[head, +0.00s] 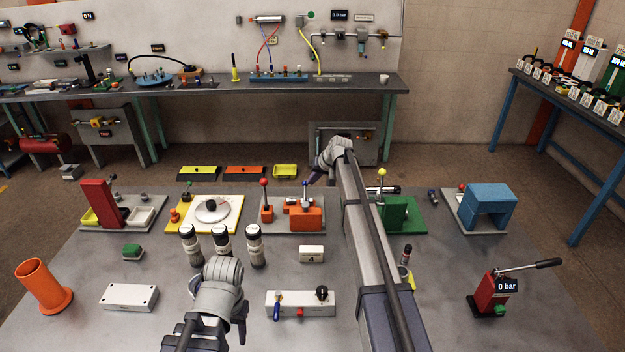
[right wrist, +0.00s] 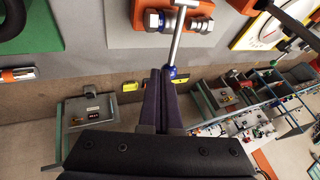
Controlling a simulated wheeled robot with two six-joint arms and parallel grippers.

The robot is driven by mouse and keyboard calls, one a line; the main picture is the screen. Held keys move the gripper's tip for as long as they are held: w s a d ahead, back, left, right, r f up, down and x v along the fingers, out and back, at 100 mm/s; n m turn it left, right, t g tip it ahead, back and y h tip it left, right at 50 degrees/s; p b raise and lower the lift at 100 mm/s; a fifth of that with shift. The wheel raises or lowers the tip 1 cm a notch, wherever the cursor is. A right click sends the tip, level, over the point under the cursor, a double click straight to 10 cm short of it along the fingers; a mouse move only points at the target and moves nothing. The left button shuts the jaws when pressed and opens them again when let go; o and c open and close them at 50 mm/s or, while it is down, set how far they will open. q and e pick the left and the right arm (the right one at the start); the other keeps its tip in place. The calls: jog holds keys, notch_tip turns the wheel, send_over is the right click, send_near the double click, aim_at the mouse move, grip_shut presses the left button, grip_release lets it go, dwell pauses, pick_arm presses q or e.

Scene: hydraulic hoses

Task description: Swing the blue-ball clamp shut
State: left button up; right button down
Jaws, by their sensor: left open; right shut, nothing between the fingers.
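The blue-ball clamp (head: 303,211) is an orange block with metal fittings on a grey board behind the middle of the table. Its metal lever stands up from it, with the blue ball (head: 305,183) on top. In the right wrist view the lever (right wrist: 178,38) runs to the blue ball (right wrist: 172,72), right at my fingertips. My right gripper (head: 309,182) is shut and empty beside the ball; I cannot tell whether it touches. My left gripper (head: 242,335) is open, low over the front of the table, its fingers partly hidden by the wrist.
A red-ball lever (head: 264,183) stands upright on the same board, left of the clamp. A white and yellow dial board (head: 205,227) lies left, a green block (head: 400,213) right. Several black-and-white cylinders (head: 255,246) stand near my left wrist. My right arm crosses the table's middle.

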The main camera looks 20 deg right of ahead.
pick_arm(q)
notch_tip(320, 180, down, 2)
jog(key=shift+w+f+b, duration=0.1)
jog(key=shift+f+b, duration=0.15)
jog(key=shift+b, duration=0.4)
pick_arm(e)
jog(key=shift+w+d+f, duration=0.1)
jog(key=shift+w+f, duration=0.25)
jog(key=shift+f, duration=0.3)
jog(key=shift+w+d+f, duration=0.1)
jog(key=shift+w+f, duration=0.2)
jog(key=shift+f, duration=0.3)
pick_arm(q)
jog(key=shift+r, duration=0.2)
pick_arm(e)
jog(key=shift+s+r, duration=0.15)
jog(key=shift+r, duration=0.1)
pick_arm(q)
jog(key=shift+r+p, duration=0.15)
jog(key=shift+p, duration=0.15)
pick_arm(e)
jog(key=shift+r, duration=0.1)
pick_arm(q)
jog(key=shift+r+p, duration=0.65)
pick_arm(e)
jog(key=shift+r, duration=0.65)
